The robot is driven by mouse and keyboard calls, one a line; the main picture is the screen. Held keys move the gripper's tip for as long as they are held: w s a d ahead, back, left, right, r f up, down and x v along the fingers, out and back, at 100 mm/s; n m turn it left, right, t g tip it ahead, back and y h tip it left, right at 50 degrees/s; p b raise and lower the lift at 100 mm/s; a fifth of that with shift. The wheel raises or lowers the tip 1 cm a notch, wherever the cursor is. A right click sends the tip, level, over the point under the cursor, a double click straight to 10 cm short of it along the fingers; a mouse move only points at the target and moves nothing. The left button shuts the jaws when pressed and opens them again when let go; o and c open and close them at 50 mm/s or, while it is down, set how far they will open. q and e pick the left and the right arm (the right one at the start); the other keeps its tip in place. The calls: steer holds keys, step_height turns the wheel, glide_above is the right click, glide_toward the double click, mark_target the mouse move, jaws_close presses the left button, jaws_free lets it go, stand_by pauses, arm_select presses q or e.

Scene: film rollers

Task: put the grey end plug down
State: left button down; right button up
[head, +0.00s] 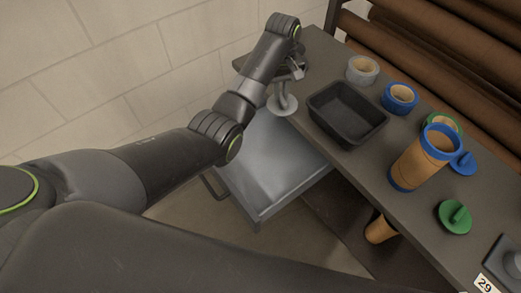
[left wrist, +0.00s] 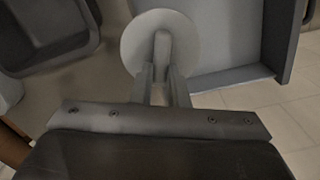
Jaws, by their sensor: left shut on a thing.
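The grey end plug (head: 282,106) is a pale round disc with a raised grip bar. My left gripper (head: 288,82) is shut on this bar. In the left wrist view the disc (left wrist: 135,42) faces the camera, with the bar between the two fingers (left wrist: 163,78). In the head view the plug overlaps the bench's left edge and the open drawer (head: 265,170). I cannot tell its height or whether it touches anything. My right gripper is not in view.
A black tray (head: 347,137) stands on the bench (head: 407,145), right of the plug. Beyond are a grey-rimmed roll (head: 362,68), a blue-rimmed roll (head: 399,95) and a tall cardboard roll (head: 417,165). Blue (head: 463,163) and green (head: 455,217) plugs lie rightward. The drawer looks empty.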

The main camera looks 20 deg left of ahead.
arm_select(q)
steer(key=s+a+f+n+p, duration=0.35)
steer(key=s+a+f, duration=0.4)
steer(key=s, duration=0.25)
glide_toward(249, 160)
steer(key=shift+d+f+n+b, duration=0.2)
steer(key=shift+f+n+b, duration=0.3)
steer(key=shift+f, duration=1.35)
steer(key=c, duration=1.4)
jaws_free()
steer(key=shift+f, duration=0.15)
steer(key=shift+c, duration=0.2)
